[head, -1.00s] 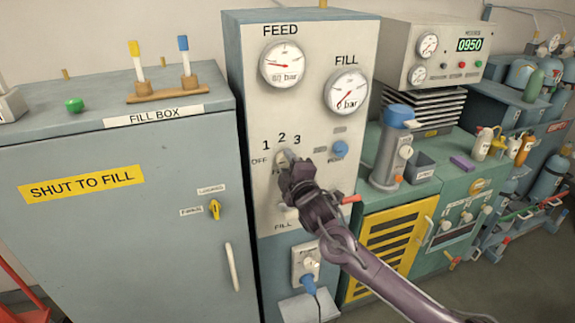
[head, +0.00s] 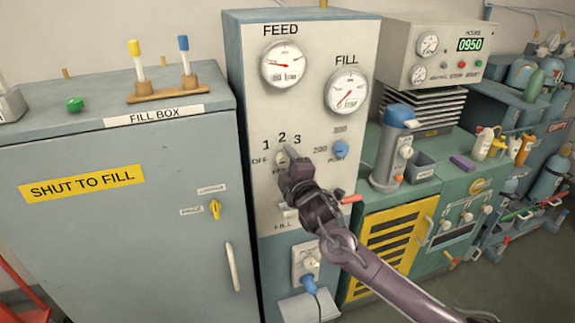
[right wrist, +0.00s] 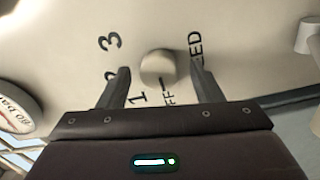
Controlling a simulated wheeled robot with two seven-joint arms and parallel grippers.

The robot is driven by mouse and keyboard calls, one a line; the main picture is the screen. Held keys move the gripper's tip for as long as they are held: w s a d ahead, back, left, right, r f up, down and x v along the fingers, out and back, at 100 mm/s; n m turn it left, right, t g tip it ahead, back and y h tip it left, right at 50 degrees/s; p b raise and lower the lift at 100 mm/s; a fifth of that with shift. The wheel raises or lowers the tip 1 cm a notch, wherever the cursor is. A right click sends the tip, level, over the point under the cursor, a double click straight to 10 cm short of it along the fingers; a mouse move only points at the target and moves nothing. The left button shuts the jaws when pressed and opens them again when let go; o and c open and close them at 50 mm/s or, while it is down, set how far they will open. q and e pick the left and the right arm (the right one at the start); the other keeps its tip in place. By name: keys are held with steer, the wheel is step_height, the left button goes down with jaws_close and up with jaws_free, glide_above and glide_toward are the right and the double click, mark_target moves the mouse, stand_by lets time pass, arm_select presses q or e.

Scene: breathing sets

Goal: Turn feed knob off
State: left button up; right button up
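The feed knob (right wrist: 158,67) is a round, pale knob on the cream panel, ringed by the printed marks OFF, 1, 2 and 3. In the head view it is a small pale shape (head: 281,157) under the 2, partly hidden by my right gripper (head: 288,160). In the right wrist view my right gripper's two fingers are apart, one on each side of the knob, with gaps visible. A short dark mark shows at the knob's OFF side; I cannot tell if it is the pointer. The left gripper is not in view.
The FEED gauge (head: 287,63) and FILL gauge (head: 346,92) sit above the knob. A blue knob (head: 340,149) is to its right, and a red lever (head: 351,199) shows beside my arm. The grey fill box (head: 120,220) stands left of the panel.

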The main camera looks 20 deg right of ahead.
steer(key=s+b, duration=0.2)
steer(key=s, duration=0.5)
steer(key=shift+s+d, duration=0.15)
steer(key=shift+s, duration=0.25)
